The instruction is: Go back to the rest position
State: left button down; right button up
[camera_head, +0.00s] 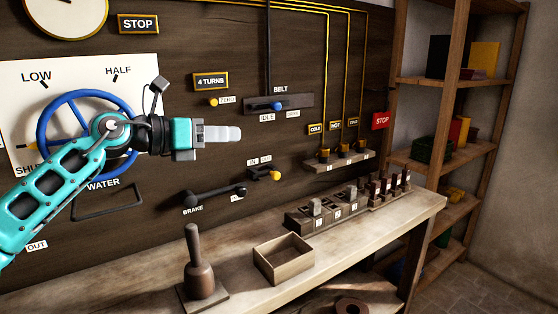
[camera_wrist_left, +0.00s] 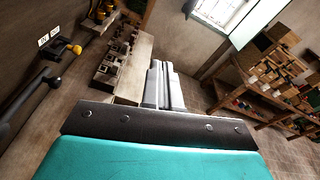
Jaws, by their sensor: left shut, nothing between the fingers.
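My left gripper (camera_head: 222,134) is teal with pale grey fingers and reaches in from the left in front of the dark panel. It points right, its fingers are shut, and nothing is between them. In the left wrist view its fingers (camera_wrist_left: 164,87) show closed together against the bench and floor behind. The arm crosses in front of the blue water wheel (camera_head: 48,128) and hides part of it; I cannot tell whether it touches the wheel. My right gripper is in neither view.
The panel carries a belt lever (camera_head: 277,105), a brake lever (camera_head: 215,194) and a yellow-knobbed in/out lever (camera_head: 275,175). A bench (camera_head: 340,244) below holds an open wooden box (camera_head: 284,268) and a handled wooden tool (camera_head: 199,275). A shelf unit (camera_head: 452,80) stands right.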

pick_arm(q)
jog(key=s+d+f+n+t+h, duration=0.25)
jog(key=s+n+t, duration=0.25)
jog(key=n+t, duration=0.5)
jog(key=s+a+f+n+g+y, duration=0.1)
jog(key=s+a+f+n+y, duration=0.25)
jog(key=f+n+y, duration=0.45)
jog(key=s+a+f+n+g+y, duration=0.25)
jog(key=a+f+n, duration=0.35)
jog(key=n, duration=0.4)
jog(key=s+a+f+n+y, duration=0.3)
jog(key=s+f+n+y, duration=0.1)
jog(key=f+n+y, duration=0.4)
jog(key=s+f+n+g+h, duration=0.1)
jog(key=s+f+n+g, duration=0.1)
jog(key=s+f+g, duration=0.45)
jog(key=s+f+n+g+h, duration=0.1)
jog(key=s+f+n, duration=0.15)
jog(key=s, duration=0.75)
jog(key=s+f+n+g+h, duration=0.1)
jog(key=s+f+n+g, duration=0.1)
jog(key=s+f+g, duration=0.45)
jog(key=w+d+f+t+h, duration=0.1)
jog(key=w+d+f+t, duration=0.1)
jog(key=w+f+t, duration=0.4)
jog(key=shift+w+d+f+m+t, duration=0.2)
jog(key=shift+f+m+t, duration=0.25)
jog(key=shift+t, duration=1.3)
jog(key=shift+a+f, duration=0.1)
